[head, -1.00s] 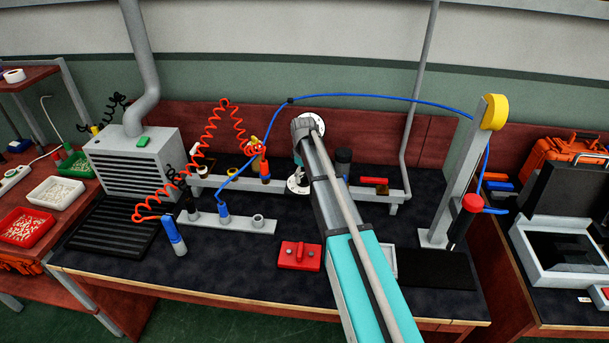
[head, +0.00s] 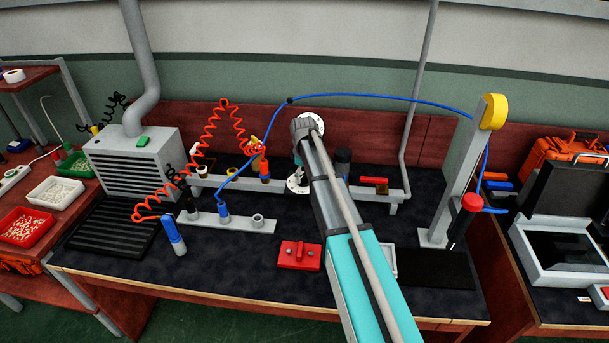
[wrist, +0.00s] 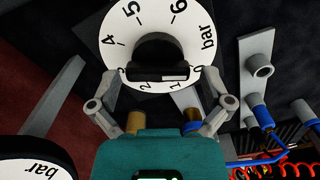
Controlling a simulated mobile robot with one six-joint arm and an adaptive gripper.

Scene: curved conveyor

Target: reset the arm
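In the wrist view a white round dial (wrist: 188,22) with black numbers, the word "bar" and a dark central knob (wrist: 158,55) stands just beyond my gripper (wrist: 160,88). The gripper's finger links are spread apart, one at each side of the dial's lower edge. The fingertips are partly hidden, and I see nothing clamped between them. A second white dial (wrist: 38,160) is at the lower left. In the head view my arm reaches over the bench, and the gripper is mostly hidden behind it. A white dial (head: 297,186) shows beside it, another (head: 312,123) behind.
A red block (head: 299,256) lies on the dark bench top (head: 200,280). A grey holder rail (head: 240,226) and a coiled red hose (head: 215,125) are left of the arm. A blue hose (head: 380,97) arches above. A grey post (head: 455,185) stands at the right.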

